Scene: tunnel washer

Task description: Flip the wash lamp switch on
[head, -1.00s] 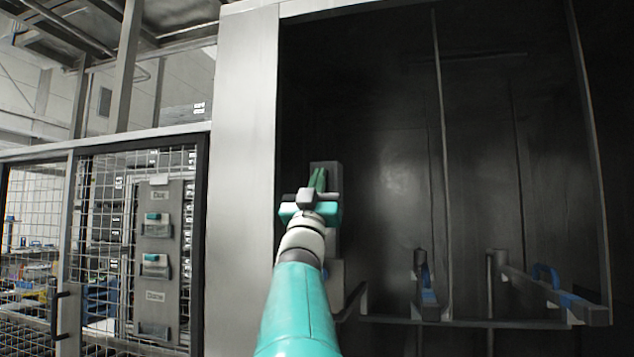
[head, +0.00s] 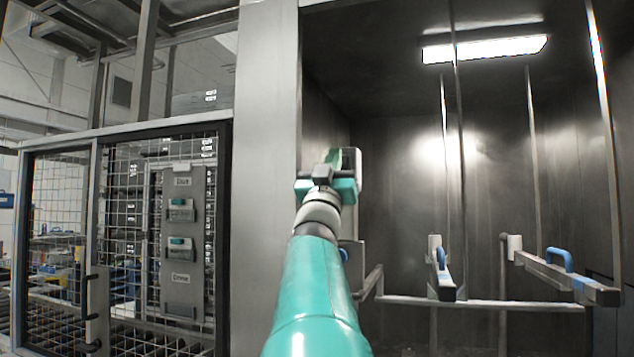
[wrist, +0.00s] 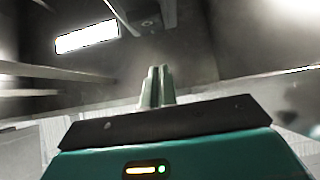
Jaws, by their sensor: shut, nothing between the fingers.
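The wash lamp (head: 485,48) glows white at the top of the washer chamber in the head view. It also shows lit in the wrist view (wrist: 87,36). A grey box (head: 352,163), probably the switch housing, is on the chamber's left side behind my gripper (head: 334,158). My gripper covers part of it, and the switch lever cannot be made out. In the wrist view, a box with a dark round detail (wrist: 147,18) lies beyond the fingers. My gripper (wrist: 157,75) is shut with nothing between its fingers. Whether it touches the box cannot be told.
Two bars with blue handles (head: 440,262) (head: 560,262) jut out on the chamber's right side. A rail (head: 480,303) runs low across the chamber. A metal post (head: 266,180) stands left of my arm. A mesh door (head: 62,230) and a labelled panel (head: 182,258) are further left.

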